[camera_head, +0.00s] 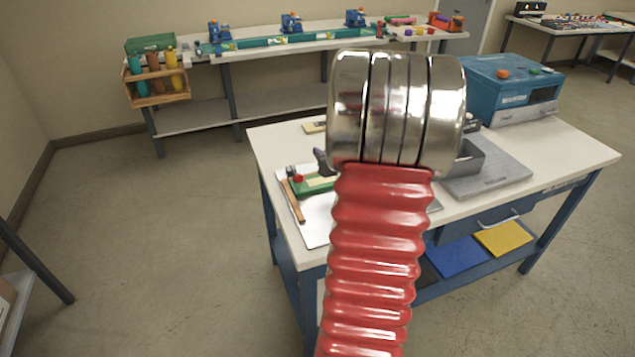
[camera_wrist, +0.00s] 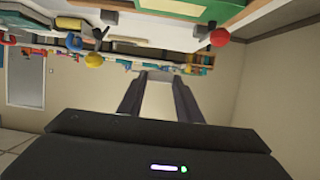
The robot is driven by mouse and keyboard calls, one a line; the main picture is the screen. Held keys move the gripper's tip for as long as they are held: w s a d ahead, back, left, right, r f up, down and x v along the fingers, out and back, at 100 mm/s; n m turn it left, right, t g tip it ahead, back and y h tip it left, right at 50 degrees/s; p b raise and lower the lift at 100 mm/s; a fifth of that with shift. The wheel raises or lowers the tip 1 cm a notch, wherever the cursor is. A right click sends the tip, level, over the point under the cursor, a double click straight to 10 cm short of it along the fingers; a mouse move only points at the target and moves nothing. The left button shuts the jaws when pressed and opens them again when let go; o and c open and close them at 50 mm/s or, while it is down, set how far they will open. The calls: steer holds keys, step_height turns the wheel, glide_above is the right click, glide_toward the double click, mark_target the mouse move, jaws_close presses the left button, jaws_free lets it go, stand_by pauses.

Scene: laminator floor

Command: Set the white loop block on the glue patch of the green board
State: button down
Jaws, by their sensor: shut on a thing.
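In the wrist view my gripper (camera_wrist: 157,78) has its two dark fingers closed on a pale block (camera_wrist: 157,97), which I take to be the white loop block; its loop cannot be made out. The green board (camera_wrist: 195,8) shows at the top of that view, apart from the block, with a red knob (camera_wrist: 220,37) near it. In the head view the green board (camera_head: 301,188) lies on the near table, left of my arm, with a pale patch (camera_head: 321,182) on it. My arm hides part of the board's surroundings, and the gripper is not clear there.
The near table (camera_head: 575,160) carries a blue machine (camera_head: 515,88), a grey tray (camera_head: 488,177), a white sheet (camera_head: 316,222) and a brown stick (camera_head: 293,203). A long bench (camera_head: 270,50) stands behind.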

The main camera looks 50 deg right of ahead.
glide_above(325, 185)
steer(key=shift+d+f, duration=0.15)
steer(key=shift+f, duration=2.7)
steer(key=shift+f, duration=2.1)
steer(key=shift+f, duration=0.3)
steer(key=c, duration=1.7)
jaws_free()
steer(key=shift+s, duration=0.1)
steer(key=o, duration=0.4)
steer(key=shift+f, duration=0.15)
